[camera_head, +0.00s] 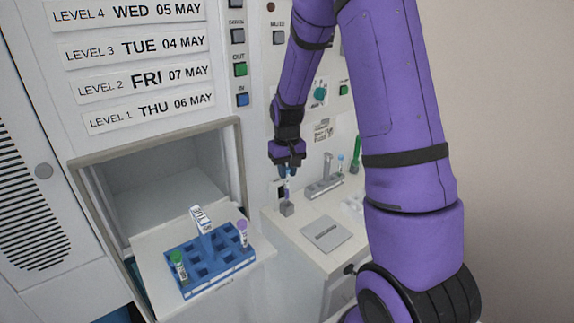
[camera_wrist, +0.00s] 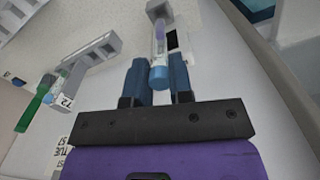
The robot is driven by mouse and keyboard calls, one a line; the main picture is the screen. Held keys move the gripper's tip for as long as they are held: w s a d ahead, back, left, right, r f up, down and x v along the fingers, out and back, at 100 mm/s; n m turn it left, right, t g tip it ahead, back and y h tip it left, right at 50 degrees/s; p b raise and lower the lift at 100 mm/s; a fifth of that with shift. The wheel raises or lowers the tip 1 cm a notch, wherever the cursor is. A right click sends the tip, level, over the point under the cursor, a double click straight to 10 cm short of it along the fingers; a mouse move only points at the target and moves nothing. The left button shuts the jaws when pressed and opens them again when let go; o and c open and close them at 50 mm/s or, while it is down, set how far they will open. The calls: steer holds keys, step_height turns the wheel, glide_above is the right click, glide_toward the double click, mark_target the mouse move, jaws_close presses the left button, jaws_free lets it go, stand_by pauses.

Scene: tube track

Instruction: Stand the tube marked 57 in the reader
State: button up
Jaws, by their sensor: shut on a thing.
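My gripper (camera_head: 287,172) is shut on a clear tube with a blue cap, pointing down at the counter by the wall. In the wrist view the blue cap (camera_wrist: 159,76) sits between the two fingers (camera_wrist: 158,85). No number can be read on this tube. Its lower end is at a small grey block (camera_head: 287,209), probably the reader, which also shows in the wrist view (camera_wrist: 157,8). I cannot tell whether the tube is seated in it. A dark panel (camera_head: 280,191) is on the wall just behind.
A grey holder (camera_head: 323,187) stands to the right, near a blue-capped tube (camera_head: 340,160) and a green item (camera_head: 355,152). A grey plate (camera_head: 327,234) lies in front. A blue rack (camera_head: 217,275) with green-capped (camera_head: 177,262) and purple-capped (camera_head: 242,232) tubes sits on the pulled-out shelf.

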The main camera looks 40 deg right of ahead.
steer(key=shift+f, duration=1.9)
stand_by(1.5)
steer(key=o, duration=0.8)
steer(key=shift+r, duration=0.1)
step_height(320, 180, up, 11)
steer(key=shift+f, duration=0.15)
stand_by(0.4)
stand_by(0.7)
